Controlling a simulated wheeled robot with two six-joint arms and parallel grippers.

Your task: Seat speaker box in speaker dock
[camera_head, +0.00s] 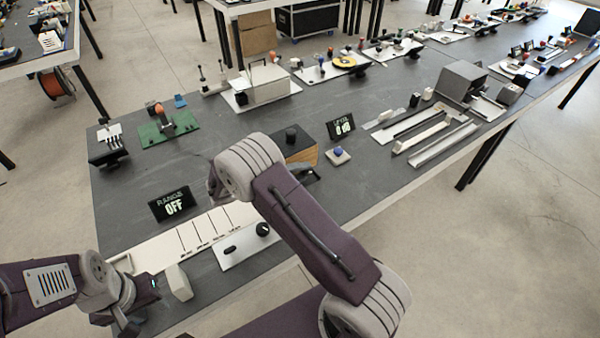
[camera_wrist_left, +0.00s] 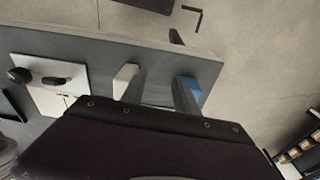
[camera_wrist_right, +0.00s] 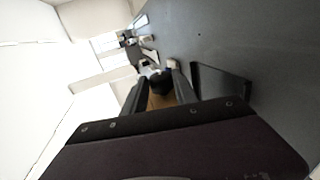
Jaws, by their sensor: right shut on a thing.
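The speaker box appears to be the wooden box (camera_head: 303,156) with a dark top and a black knob, mid-table in the head view. In the right wrist view, its brown side (camera_wrist_right: 158,102) lies between the fingers below a round black knob. My right gripper (camera_wrist_right: 158,90) is shut on it; in the head view my arm hides most of that gripper. I cannot tell which thing is the speaker dock. My left gripper (camera_wrist_left: 160,90) is open over the table's near edge, its fingers apart, close to a white block (camera_wrist_left: 124,76).
A black "RANGE OFF" display (camera_head: 172,204) stands left of my right arm. A second display (camera_head: 341,127) and a blue button on a pad (camera_head: 338,154) stand right of the box. Pale rails (camera_head: 420,137) lie further right.

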